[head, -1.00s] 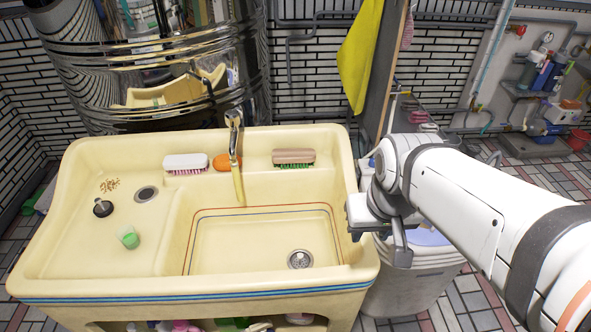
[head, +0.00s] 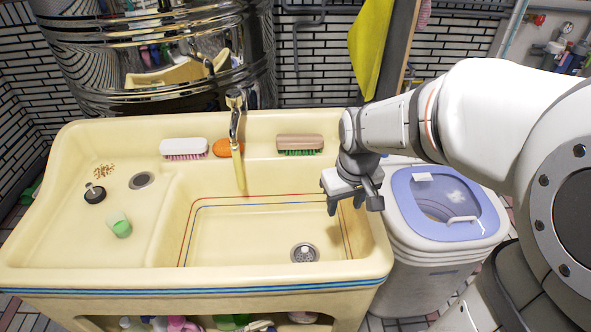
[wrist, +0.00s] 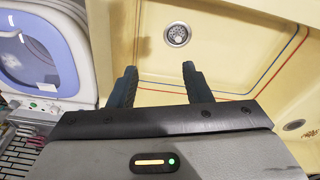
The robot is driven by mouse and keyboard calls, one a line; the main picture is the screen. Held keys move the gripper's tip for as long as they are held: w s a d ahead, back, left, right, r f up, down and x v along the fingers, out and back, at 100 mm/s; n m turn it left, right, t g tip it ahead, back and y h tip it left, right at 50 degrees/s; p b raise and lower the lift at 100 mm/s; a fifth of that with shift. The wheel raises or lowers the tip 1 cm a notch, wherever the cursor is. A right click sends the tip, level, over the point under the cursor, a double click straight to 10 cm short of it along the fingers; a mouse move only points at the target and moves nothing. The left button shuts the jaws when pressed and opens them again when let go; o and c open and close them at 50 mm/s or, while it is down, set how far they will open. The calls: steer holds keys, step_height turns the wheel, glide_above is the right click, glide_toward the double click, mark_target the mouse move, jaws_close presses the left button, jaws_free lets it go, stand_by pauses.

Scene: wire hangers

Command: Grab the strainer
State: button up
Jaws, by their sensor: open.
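The strainer (head: 305,253) is a small round metal piece with a knob, sitting at the drain in the deep right basin of the cream sink (head: 215,275). In the wrist view the strainer (wrist: 177,35) lies beyond the fingertips, roughly in line with the gap between them. My gripper (head: 353,204) is open and empty, above the right side of the basin. It is above and to the right of the strainer, apart from it. Its two fingers also show in the wrist view (wrist: 159,70). Nothing hides the strainer.
The faucet (head: 235,130) hangs over the basin's back edge. A white brush (head: 183,147), orange soap (head: 228,148) and brown brush (head: 299,142) line the ledge. A black plug (head: 95,193) and a green-white object (head: 119,225) lie left. A washer (head: 447,205) stands right.

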mark_target(305, 249)
steer(key=w+a+f+n+b, duration=0.1)
steer(key=w+a+f+b, duration=0.1)
steer(key=f, duration=0.5)
steer(key=w+a+f+n+g+b, duration=0.1)
steer(key=w+a+f+b, duration=0.1)
steer(key=f, duration=0.6)
steer(key=w+a+f+n+b, duration=0.2)
steer(key=w+f+b, duration=0.2)
steer(key=f, duration=0.4)
steer(key=shift+w+a+f+g, duration=0.1)
steer(key=shift+w+a+g, duration=0.1)
steer(key=shift+w, duration=0.2)
steer(key=shift+w+a+f+g, duration=0.1)
steer(key=shift+w+a, duration=0.05)
steer(key=shift+w, duration=0.25)
steer(key=f+b, duration=0.1)
steer(key=f, duration=0.3)
steer(key=f+b, duration=0.1)
steer(key=f, duration=0.4)
steer(key=shift+s+a, duration=0.15)
steer(key=shift+a, duration=0.05)
steer(key=shift+r, duration=0.1)
jaws_close()
